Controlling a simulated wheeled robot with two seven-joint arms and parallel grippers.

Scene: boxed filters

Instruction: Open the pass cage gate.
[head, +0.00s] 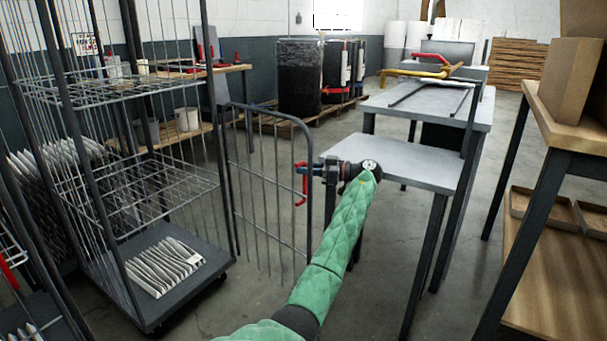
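The cage gate (266,112) is a waist-high frame of dark grey tube with thin upright bars and a rounded top corner. It stands at the right side of the tall wire cage (70,90), its left post close to the cage's right edge and its bars reaching out to the right. My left gripper (308,171) is at the gate's right upright, at the end of the green-sleeved arm. A small red part (302,188) shows there. The fingers are small and partly hidden, so I cannot tell whether they grip or touch the gate. My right gripper is out of view.
A grey metal table (390,160) stands just right of my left gripper, with a longer grey bench behind it. A wooden-topped bench (565,120) stands at the right. Dark drums (300,80) on a pallet are behind the gate.

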